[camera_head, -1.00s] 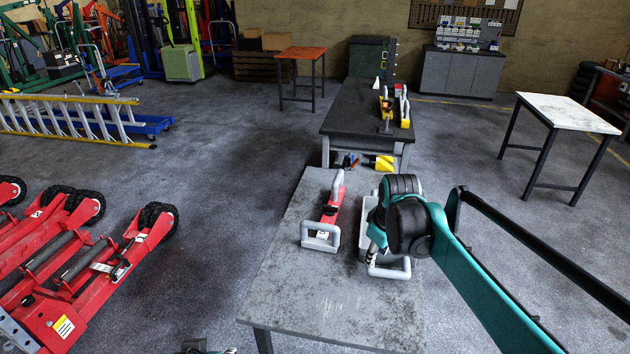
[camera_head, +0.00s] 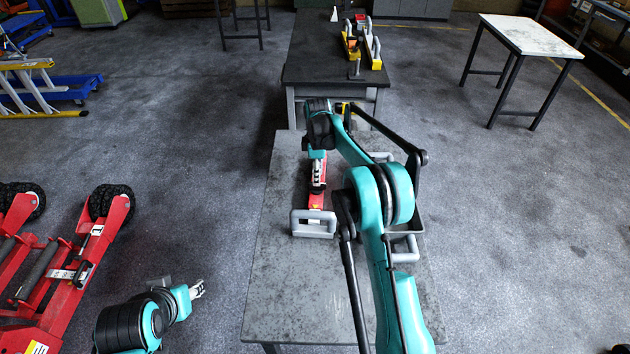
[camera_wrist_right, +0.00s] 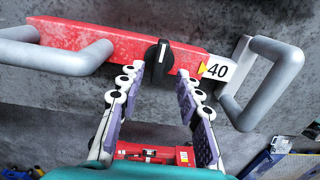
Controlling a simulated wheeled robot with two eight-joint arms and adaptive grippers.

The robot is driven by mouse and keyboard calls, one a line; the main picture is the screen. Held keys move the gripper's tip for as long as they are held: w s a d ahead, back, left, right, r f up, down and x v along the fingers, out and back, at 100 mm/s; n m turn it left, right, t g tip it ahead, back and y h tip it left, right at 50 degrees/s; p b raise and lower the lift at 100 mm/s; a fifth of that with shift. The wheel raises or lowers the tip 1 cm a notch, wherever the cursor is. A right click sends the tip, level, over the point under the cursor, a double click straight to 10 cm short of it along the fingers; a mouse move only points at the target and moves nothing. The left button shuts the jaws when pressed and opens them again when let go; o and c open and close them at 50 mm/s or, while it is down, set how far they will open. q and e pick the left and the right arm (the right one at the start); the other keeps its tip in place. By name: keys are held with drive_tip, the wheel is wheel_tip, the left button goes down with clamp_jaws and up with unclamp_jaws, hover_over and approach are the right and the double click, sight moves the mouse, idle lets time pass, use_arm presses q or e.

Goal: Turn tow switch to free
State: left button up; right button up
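A red bar-shaped unit (camera_head: 316,200) with grey handles lies on the grey worktable. In the right wrist view the red bar (camera_wrist_right: 92,40) carries a black rotary knob (camera_wrist_right: 157,62), which stands roughly upright in the picture with a pale line on it. A yellow triangle (camera_wrist_right: 205,68) and a white label reading "40" (camera_wrist_right: 218,70) are right of the knob. No "free" marking is readable. My right gripper (camera_wrist_right: 159,74) is open, with its fingertips on either side of the knob; contact cannot be told. My left gripper (camera_head: 198,289) hangs left of the table, its finger opening unclear.
The worktable (camera_head: 290,290) has clear surface at its front. A grey tray with handles (camera_head: 405,245) is partly behind my right arm. Red trolley jacks (camera_head: 85,235) stand on the floor at left. A dark bench (camera_head: 310,65) stands behind, and a white-topped table (camera_head: 530,40) at right.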

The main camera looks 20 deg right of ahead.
wheel_tip(320, 180, down, 3)
drive_tip(key=shift+w+b, duration=0.1)
drive_tip(key=shift+b, duration=0.2)
drive_tip(key=shift+f, duration=0.5)
clamp_jaws()
